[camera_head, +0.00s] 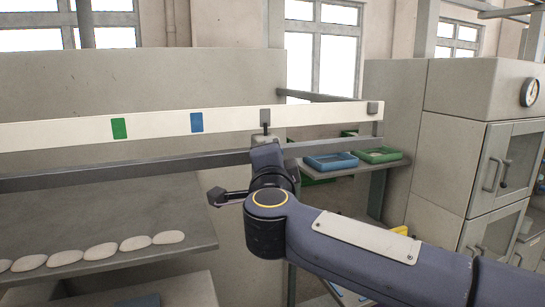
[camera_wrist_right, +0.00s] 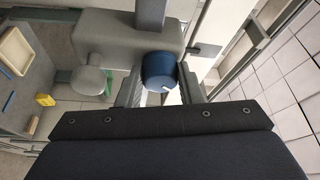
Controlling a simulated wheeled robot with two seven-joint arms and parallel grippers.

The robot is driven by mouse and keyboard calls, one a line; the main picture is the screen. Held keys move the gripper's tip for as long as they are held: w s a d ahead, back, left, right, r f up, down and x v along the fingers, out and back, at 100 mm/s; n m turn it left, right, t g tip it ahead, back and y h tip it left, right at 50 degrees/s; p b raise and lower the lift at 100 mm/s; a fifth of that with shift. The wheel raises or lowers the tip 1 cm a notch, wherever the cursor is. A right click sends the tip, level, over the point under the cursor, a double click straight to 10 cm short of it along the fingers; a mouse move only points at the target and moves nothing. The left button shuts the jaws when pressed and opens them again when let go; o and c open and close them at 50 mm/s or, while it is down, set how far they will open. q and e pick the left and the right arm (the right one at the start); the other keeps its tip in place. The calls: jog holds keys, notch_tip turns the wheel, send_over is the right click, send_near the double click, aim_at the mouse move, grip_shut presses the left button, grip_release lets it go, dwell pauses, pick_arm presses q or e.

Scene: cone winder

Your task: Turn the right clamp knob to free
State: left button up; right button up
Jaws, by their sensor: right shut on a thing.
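In the right wrist view a dark blue round knob (camera_wrist_right: 159,70) with a small white mark sits at the edge of a grey clamp body (camera_wrist_right: 115,38). My right gripper (camera_wrist_right: 161,84) has one finger on each side of the knob and is shut on it. In the head view my right arm reaches in from the right to a grey block (camera_head: 265,117) on the white rail (camera_head: 70,132). The arm hides the knob and the fingertips there. My left gripper is in neither view.
A grey rounded part (camera_wrist_right: 88,79) sticks out left of the knob. Blue (camera_head: 331,161) and green (camera_head: 378,155) trays stand behind. Several white oval pieces (camera_head: 101,251) lie on the left shelf.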

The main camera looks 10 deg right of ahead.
jog(key=o, duration=1)
jog(key=shift+s, duration=0.15)
jog(key=b+v, duration=0.2)
jog(key=v, duration=0.5)
jog(key=shift+s, duration=0.3)
